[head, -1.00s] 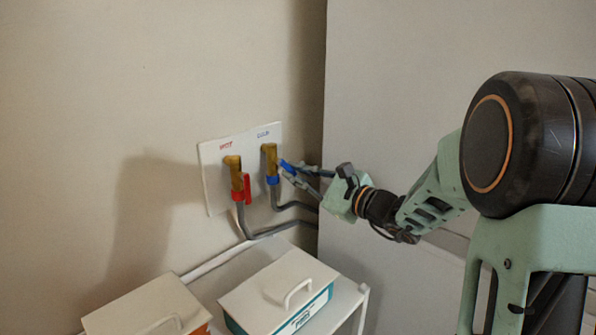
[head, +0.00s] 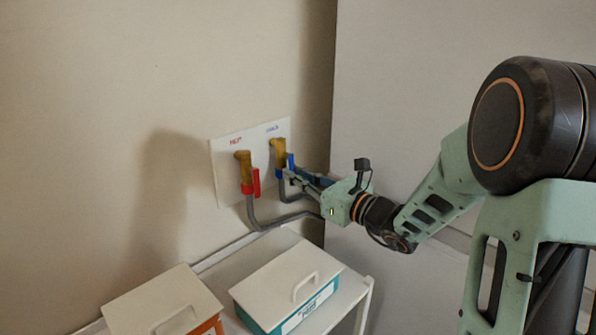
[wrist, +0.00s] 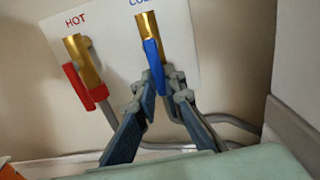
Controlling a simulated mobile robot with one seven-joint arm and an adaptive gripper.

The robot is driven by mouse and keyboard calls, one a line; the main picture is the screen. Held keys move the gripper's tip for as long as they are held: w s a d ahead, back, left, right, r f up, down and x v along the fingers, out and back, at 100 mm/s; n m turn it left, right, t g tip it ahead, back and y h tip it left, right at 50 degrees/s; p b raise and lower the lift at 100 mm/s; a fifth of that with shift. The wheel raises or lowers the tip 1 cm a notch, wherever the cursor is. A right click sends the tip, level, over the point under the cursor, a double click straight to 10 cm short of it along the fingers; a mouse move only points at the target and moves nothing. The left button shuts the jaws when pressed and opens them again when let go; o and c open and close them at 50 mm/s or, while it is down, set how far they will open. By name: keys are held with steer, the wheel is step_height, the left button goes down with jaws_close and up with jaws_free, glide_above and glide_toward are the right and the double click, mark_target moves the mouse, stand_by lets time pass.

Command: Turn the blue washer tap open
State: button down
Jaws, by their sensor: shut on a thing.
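The blue washer tap is a brass valve (head: 278,151) on the white wall plate, under the COLD label, and also shows in the wrist view (wrist: 146,25). Its blue lever handle (wrist: 153,62) hangs downward and slightly right in the wrist view. In the head view the blue handle (head: 291,161) stands near upright beside the valve. My gripper (wrist: 162,84) is shut on the blue handle, one finger on each side of its lower part. In the head view my gripper (head: 295,177) reaches the handle from the right, and the fingers partly hide it.
The HOT tap with a red handle (head: 256,182) is close on the left. Grey hoses (head: 250,212) run below both taps. Lidded boxes (head: 285,283) stand on a white shelf (head: 349,300) underneath. A pale panel (head: 400,90) rises close on the right.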

steer(key=shift+s, duration=0.1)
stand_by(0.5)
steer(key=c, duration=2)
jaws_free()
steer(key=v, duration=1.2)
